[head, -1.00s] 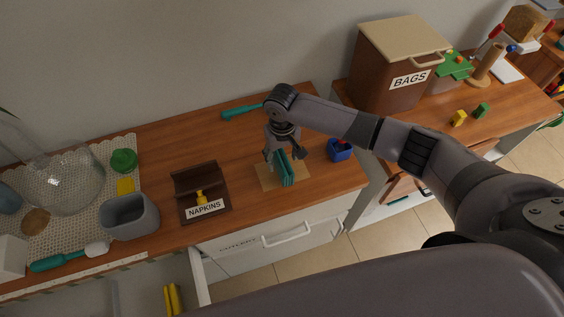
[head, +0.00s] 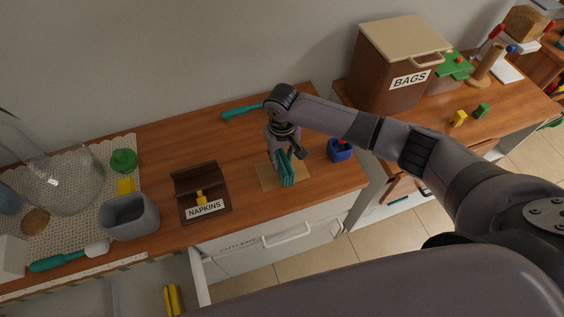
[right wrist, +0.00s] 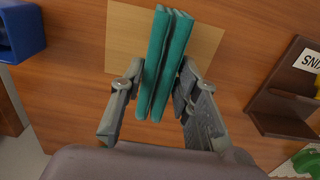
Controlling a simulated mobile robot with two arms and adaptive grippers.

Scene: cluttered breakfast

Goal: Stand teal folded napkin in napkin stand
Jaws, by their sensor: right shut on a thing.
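The teal folded napkin (head: 288,178) is upright on edge at the tan square mat (head: 268,177) on the wooden counter. My right gripper (head: 287,157) is shut on it from above; the right wrist view shows the napkin (right wrist: 164,60) between the two fingers (right wrist: 160,88). I cannot tell if its lower edge touches the mat. The dark brown napkin stand (head: 183,186), labelled NAPKINS, is to the left, with a small yellow thing (head: 200,197) at its front; its edge also shows in the right wrist view (right wrist: 283,98). My left gripper is out of view.
A blue container (head: 340,152) stands right of the mat and a teal-handled tool (head: 240,112) lies behind. A grey bin (head: 130,218) and a green item (head: 123,160) stand left of the stand. An open drawer is below. The counter between mat and stand is clear.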

